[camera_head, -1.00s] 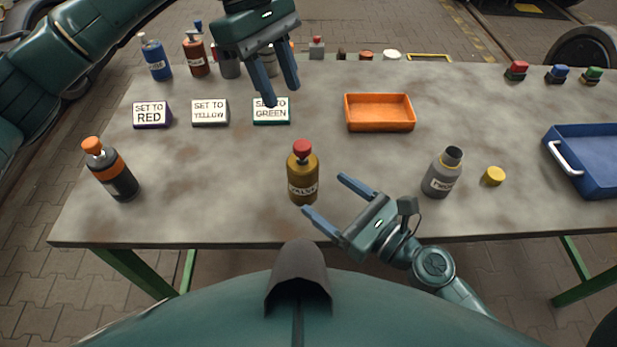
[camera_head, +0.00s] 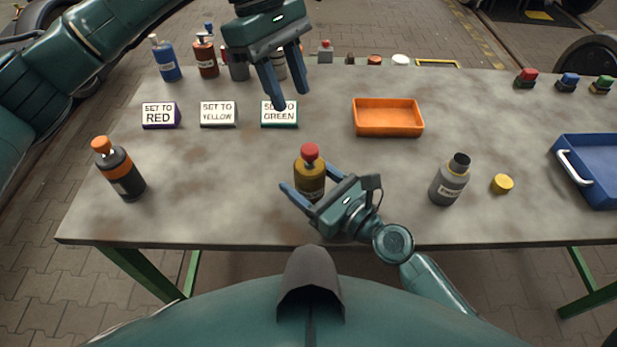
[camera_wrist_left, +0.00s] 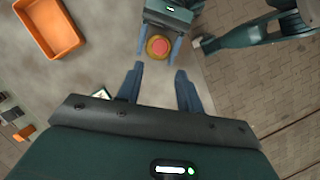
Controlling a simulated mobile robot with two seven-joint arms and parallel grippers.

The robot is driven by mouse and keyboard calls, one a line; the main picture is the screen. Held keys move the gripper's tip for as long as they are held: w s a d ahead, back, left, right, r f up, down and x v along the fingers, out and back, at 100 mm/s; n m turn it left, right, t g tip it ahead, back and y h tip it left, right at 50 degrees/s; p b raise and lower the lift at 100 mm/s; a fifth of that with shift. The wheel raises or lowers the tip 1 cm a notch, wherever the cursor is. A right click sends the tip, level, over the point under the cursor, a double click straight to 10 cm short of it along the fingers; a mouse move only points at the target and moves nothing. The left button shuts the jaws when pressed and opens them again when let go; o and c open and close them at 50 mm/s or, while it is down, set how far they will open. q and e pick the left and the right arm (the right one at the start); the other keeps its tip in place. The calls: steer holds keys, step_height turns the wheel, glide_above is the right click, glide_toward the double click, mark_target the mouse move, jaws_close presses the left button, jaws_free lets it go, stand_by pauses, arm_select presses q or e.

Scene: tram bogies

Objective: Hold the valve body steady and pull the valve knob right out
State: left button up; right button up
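The valve body (camera_head: 309,181) is a yellow-brown bottle shape standing upright near the table's front middle. Its red valve knob (camera_head: 310,152) sits on top; it also shows from above in the left wrist view (camera_wrist_left: 158,46). My right gripper (camera_head: 307,186) has its open fingers on either side of the valve body; I cannot tell whether they touch it. My left gripper (camera_head: 281,106) is open and empty, above the table behind the valve, near the "SET TO GREEN" sign. In the left wrist view its fingers (camera_wrist_left: 159,78) are apart, with the knob beyond their tips.
An orange tray (camera_head: 388,131) lies right of the valve. A grey bottle (camera_head: 449,182) and yellow cap (camera_head: 502,184) stand further right, before a blue tray (camera_head: 590,190). A black-orange bottle (camera_head: 121,173) stands left. Signs and several bottles line the back.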

mark_target(310, 148)
arm_select(q)
steer(key=shift+o, duration=0.2)
arm_select(e)
steer(key=c, duration=0.8)
arm_select(q)
steer(key=shift+o, duration=1.4)
steer(key=shift+n, duration=0.3)
steer(key=shift+o, duration=0.2)
steer(key=n, duration=0.4)
steer(key=d+r+n, duration=0.1)
steer(key=n, duration=0.1)
steer(key=shift+s+d+t+y, duration=0.1)
steer(key=shift+s+t+y, duration=0.2)
steer(key=shift+s+y, duration=0.1)
steer(key=f+n, duration=0.3)
steer(key=n, duration=0.4)
steer(key=s+d+f+n+t+y, duration=0.1)
steer(key=f+n, duration=0.3)
steer(key=n, duration=0.3)
steer(key=d+f+n+y, duration=0.1)
steer(key=f+n, duration=0.2)
steer(key=n, duration=0.5)
steer(key=shift+s+f+t, duration=0.15)
steer(key=shift+s+t, duration=0.2)
steer(key=shift+t, duration=0.05)
